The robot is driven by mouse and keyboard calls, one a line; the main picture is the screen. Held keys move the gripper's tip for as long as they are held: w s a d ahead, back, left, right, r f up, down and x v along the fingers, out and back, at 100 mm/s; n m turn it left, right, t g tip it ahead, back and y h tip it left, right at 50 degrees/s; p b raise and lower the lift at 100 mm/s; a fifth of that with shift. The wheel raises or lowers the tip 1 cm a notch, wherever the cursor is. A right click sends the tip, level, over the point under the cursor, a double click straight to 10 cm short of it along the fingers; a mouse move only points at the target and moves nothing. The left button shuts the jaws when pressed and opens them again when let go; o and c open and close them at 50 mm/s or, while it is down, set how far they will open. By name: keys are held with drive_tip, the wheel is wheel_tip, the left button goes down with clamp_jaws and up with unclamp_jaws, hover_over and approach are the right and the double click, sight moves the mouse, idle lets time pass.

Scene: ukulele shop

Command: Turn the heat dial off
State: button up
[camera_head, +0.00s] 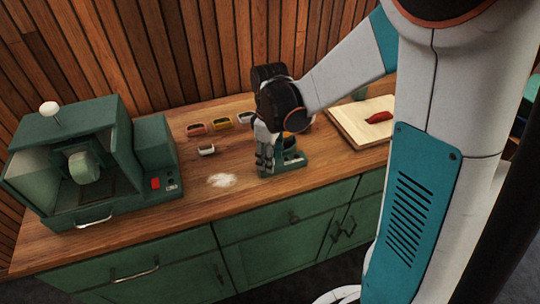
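A small green device (290,162) with a pale panel on its front sits on the wooden counter, right of the middle. My gripper (265,160) points down at its left side, close in front of it, and hides part of it. I cannot tell whether they touch. The fingers are small and dark here, so their opening cannot be told. A larger green machine (62,128) stands at the left, with a red switch (155,183) and a small panel on its front right. No heat dial can be clearly made out on either device.
An open book or board (350,123) bears a red object (380,117) at the right. A wooden wall stands behind.

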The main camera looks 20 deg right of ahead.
wheel_tip(320, 180, up, 12)
idle(0.6)
drive_tip(key=s+r+m+t, duration=0.2)
drive_tip(key=s+m+t, duration=0.5)
drive_tip(key=s, duration=0.8)
drive_tip(key=shift+r+m, duration=0.35)
drive_tip(key=shift+m, duration=0.75)
